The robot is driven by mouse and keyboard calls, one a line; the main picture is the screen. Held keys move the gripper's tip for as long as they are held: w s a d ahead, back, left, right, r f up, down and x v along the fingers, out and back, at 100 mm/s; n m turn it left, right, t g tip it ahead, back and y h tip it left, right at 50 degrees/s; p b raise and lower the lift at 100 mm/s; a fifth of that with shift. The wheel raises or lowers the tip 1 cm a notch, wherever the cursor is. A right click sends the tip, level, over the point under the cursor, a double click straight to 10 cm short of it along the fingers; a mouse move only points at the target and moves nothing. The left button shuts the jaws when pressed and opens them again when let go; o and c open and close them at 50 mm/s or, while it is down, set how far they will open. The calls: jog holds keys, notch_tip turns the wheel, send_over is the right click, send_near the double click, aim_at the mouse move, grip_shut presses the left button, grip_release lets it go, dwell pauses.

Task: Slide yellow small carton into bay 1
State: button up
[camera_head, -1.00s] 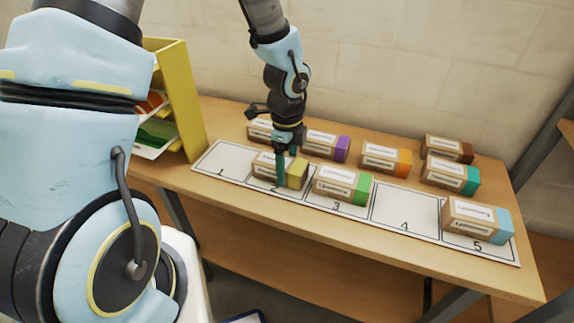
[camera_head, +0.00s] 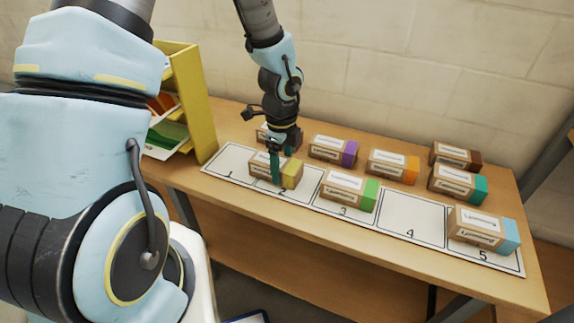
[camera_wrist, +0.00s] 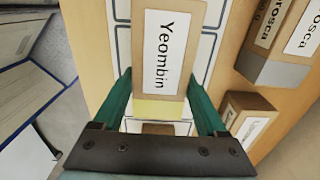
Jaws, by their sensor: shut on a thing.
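The yellow small carton (camera_head: 291,174) is a brown box with a white label and a yellow right end. It lies on the numbered mat, mostly in bay 2, with its left end at or over the line to bay 1 (camera_head: 228,162). The bare part of bay 1 is left of it. My gripper (camera_head: 277,168) points down from above and is shut on the carton. In the wrist view the carton (camera_wrist: 165,60) shows its label "Yeombin" between my two teal fingers (camera_wrist: 160,105). Its far end is cut off by the frame.
A green-ended carton (camera_head: 349,190) stands in bay 3, right of the held one. Bay 4 (camera_head: 410,222) is empty; a light-blue-ended carton (camera_head: 482,229) is in bay 5. Several cartons, including a purple-ended one (camera_head: 334,149), stand behind the mat. A yellow rack (camera_head: 193,95) stands at left.

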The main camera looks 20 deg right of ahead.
jog(key=shift+w+a+p, duration=2.25)
jog(key=shift+w+a, duration=1.5)
jog(key=shift+w, duration=0.05)
jog(key=o, duration=1.6)
jog(key=shift+c, duration=0.2)
notch_tip(320, 180, up, 6)
jog(key=p, duration=0.5)
